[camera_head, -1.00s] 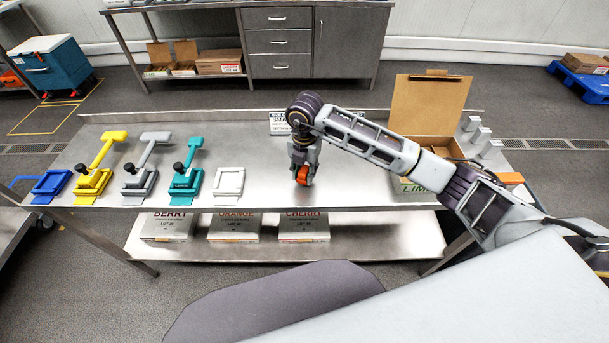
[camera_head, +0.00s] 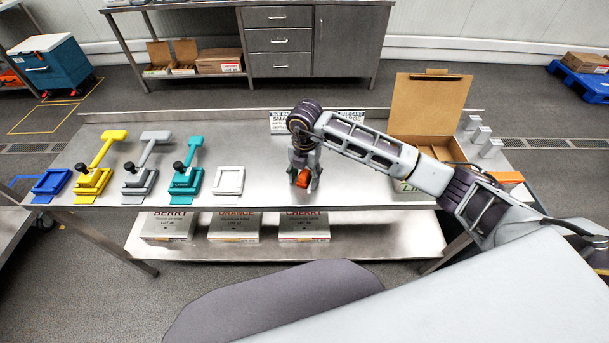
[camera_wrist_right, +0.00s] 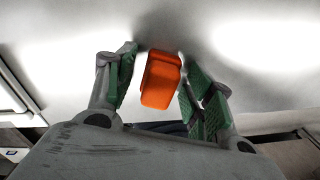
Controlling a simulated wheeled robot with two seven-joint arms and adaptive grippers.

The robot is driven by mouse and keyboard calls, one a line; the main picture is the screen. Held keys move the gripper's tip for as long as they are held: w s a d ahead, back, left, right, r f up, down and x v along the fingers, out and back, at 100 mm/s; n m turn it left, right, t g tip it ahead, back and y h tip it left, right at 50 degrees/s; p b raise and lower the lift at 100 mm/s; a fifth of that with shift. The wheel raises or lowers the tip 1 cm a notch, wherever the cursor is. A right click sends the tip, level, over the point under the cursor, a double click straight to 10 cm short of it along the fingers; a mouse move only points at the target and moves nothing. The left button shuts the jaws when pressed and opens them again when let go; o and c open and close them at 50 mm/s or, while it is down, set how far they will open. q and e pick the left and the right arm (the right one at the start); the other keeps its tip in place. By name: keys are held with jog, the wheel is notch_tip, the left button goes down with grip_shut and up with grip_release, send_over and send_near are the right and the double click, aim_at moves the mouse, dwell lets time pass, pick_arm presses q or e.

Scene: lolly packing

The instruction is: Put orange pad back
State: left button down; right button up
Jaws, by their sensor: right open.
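An orange block (camera_head: 302,179) is at the middle of the steel table's front part, and it also shows in the right wrist view (camera_wrist_right: 160,80). I cannot tell for certain whether it is the pad. My right gripper (camera_head: 305,186) points down over it. Its green-padded fingers (camera_wrist_right: 158,88) are spread on either side of the block, with gaps showing. A white square frame (camera_head: 229,181) lies flat to the left. Another orange flat piece (camera_head: 505,178) lies right of the open carton. My left gripper is not in view.
A teal stamp set (camera_head: 186,181), a grey one (camera_head: 139,183), a yellow one (camera_head: 92,182) and a blue pad (camera_head: 50,184) line the table's left. An open carton (camera_head: 428,105) stands right, behind my arm. Cards (camera_head: 283,122) stand behind the gripper. Table between frame and gripper is clear.

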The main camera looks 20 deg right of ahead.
aim_at(305, 173)
jog(key=shift+r, duration=0.15)
notch_tip(305, 173, up, 12)
jog(key=b, duration=0.1)
dwell(0.8)
jog(key=shift+d, duration=0.1)
dwell(0.4)
